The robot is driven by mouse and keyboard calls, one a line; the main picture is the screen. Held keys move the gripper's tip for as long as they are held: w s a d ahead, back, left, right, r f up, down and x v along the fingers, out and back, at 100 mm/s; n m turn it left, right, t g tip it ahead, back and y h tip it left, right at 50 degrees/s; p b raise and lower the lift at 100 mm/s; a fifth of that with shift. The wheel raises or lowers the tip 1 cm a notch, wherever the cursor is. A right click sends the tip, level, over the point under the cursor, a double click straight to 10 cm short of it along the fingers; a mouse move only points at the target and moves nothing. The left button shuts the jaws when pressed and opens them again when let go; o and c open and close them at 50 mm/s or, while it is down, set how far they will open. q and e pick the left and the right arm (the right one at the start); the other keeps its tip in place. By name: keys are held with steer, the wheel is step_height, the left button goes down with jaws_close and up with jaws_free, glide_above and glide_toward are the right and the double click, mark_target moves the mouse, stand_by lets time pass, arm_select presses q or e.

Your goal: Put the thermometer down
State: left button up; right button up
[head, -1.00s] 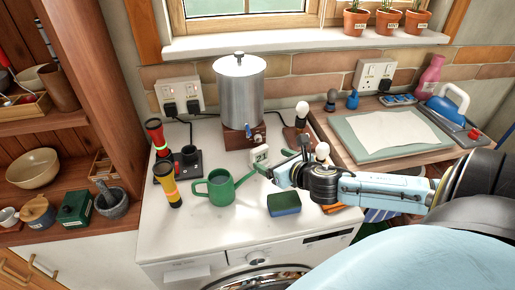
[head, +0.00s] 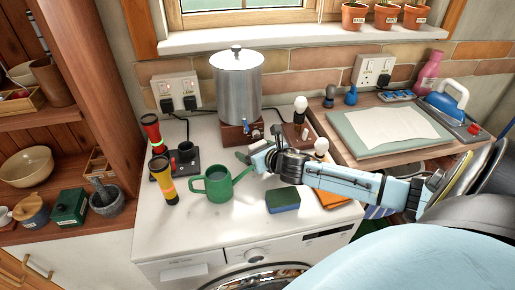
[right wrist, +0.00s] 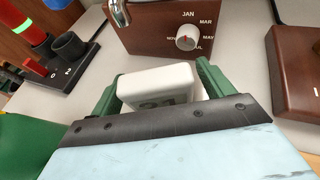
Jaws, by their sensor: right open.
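The thermometer is a white block with rounded edges and dark digits on its face; it shows in the right wrist view (right wrist: 160,82). It sits between the green fingers of my right gripper (right wrist: 162,76), which is open around it. It appears to stand on the white counter, though its base is hidden by the gripper. In the head view my right gripper (head: 251,155) is low over the counter, in front of the metal urn's wooden base, and hides most of the thermometer. My left gripper is not in view.
A green watering can (head: 218,184) stands just left of my gripper, and a blue-green sponge (head: 283,200) lies in front. The wooden base with a month dial (right wrist: 180,35) is close behind. A lamp (head: 300,107) is to the right.

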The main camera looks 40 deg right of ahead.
steer(key=c, duration=1.1)
steer(key=shift+c, duration=0.2)
